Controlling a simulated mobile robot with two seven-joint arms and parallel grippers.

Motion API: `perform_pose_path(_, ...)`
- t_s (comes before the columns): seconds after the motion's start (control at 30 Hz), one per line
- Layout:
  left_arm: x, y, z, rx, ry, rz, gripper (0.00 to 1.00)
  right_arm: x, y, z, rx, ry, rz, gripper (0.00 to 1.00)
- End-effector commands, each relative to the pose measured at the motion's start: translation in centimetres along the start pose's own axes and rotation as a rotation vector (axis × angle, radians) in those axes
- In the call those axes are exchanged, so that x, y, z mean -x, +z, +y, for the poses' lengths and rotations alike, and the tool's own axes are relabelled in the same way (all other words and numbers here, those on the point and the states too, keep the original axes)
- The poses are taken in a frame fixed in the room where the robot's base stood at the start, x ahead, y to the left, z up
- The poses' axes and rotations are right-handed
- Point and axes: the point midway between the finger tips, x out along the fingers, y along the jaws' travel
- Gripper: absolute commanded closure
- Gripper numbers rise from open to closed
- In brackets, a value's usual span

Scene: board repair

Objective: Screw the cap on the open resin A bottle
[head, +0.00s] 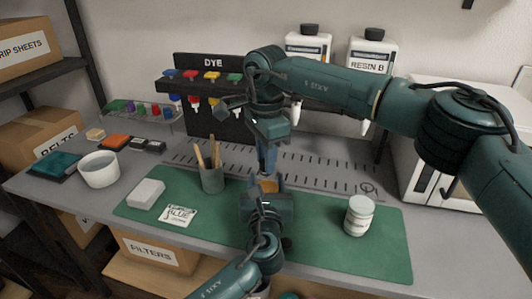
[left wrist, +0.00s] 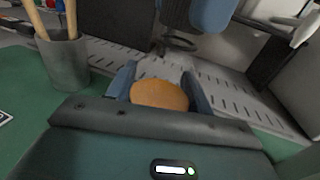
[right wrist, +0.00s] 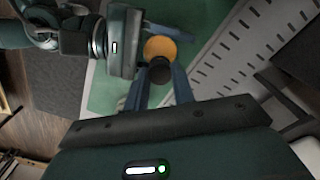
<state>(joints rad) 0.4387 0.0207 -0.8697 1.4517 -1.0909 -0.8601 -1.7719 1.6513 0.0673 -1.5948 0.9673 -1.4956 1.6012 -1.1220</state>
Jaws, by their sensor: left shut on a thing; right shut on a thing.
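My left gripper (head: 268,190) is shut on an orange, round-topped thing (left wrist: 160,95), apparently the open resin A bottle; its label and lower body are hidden. The orange top also shows in the right wrist view (right wrist: 160,48). My right gripper (head: 268,165) points down above the left one. It is shut on a small dark round thing (right wrist: 160,72), apparently the cap, which overlaps the orange top's edge in the right wrist view. I cannot tell whether cap and bottle touch.
On the green mat (head: 325,255) stand a white jar (head: 359,217), a grey cup of sticks (head: 212,180), a pale block (head: 146,194) and a card (head: 180,214). A RESIN B bottle (head: 370,65) and another white bottle (head: 307,45) hang at the back wall.

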Motion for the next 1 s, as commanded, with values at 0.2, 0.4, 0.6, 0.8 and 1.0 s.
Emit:
perform_pose_path(0.2, 0.01, -0.06, 0.01, -0.001, 0.000, 0.001, 1.00, -0.15, -0.02, 0.00, -0.037, 0.000, 0.000, 0.96)
perform_pose_path(0.4, 0.01, -0.06, 0.01, -0.001, 0.000, 0.001, 1.00, -0.15, -0.03, -0.01, -0.376, 0.000, 0.001, 0.96)
perform_pose_path(0.6, 0.01, -0.06, 0.02, -0.001, 0.000, 0.001, 1.00, -0.16, -0.05, -0.03, -0.831, 0.001, 0.001, 0.96)
perform_pose_path(0.8, 0.01, -0.07, 0.02, -0.001, 0.000, 0.001, 1.00, -0.18, -0.07, -0.03, -1.284, 0.001, 0.000, 0.96)
perform_pose_path(1.0, 0.01, -0.07, 0.02, 0.000, 0.000, 0.001, 1.00, -0.20, -0.08, -0.02, -1.738, 0.002, 0.000, 0.96)
